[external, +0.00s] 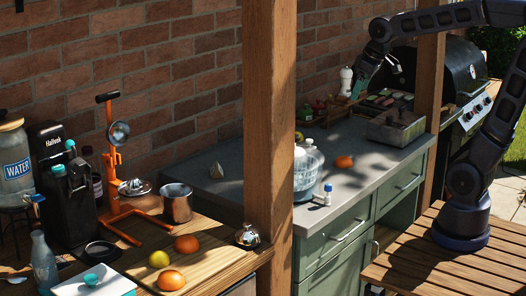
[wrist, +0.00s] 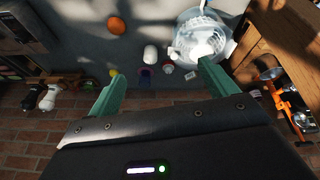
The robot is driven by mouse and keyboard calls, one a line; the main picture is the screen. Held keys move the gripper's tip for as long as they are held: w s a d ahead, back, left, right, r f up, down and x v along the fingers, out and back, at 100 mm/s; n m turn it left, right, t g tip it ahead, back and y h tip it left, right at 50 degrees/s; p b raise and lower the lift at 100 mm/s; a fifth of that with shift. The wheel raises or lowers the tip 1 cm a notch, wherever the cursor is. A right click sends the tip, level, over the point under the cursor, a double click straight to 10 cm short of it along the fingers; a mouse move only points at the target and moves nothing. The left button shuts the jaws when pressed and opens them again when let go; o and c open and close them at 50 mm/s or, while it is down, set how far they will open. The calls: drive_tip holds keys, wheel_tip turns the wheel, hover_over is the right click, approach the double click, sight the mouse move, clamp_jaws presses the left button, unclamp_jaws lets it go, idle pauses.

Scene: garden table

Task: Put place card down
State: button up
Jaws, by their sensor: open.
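A small pale, tent-shaped piece that looks like the place card (external: 217,167) stands on the grey counter (external: 262,172) near the brick wall, left of the wooden post. I cannot read any print on it. My gripper (external: 362,84) is high above the back of the counter, right of the post and far from that piece. In the wrist view my gripper (wrist: 163,82) has its two green fingers wide apart, with nothing held between them.
The wooden post (external: 270,110) stands between my gripper and the card. A steel pot (external: 177,203) and orange press (external: 113,160) stand left.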

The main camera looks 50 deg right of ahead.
drive_tip(key=s+d+f+m, duration=0.1)
drive_tip(key=s, duration=0.6)
drive_tip(key=s+d+f+m, duration=0.1)
drive_tip(key=s+d+f, duration=0.1)
drive_tip(key=s, duration=0.5)
drive_tip(key=shift+s+d+m, duration=0.15)
drive_tip(key=shift+s+m, duration=0.15)
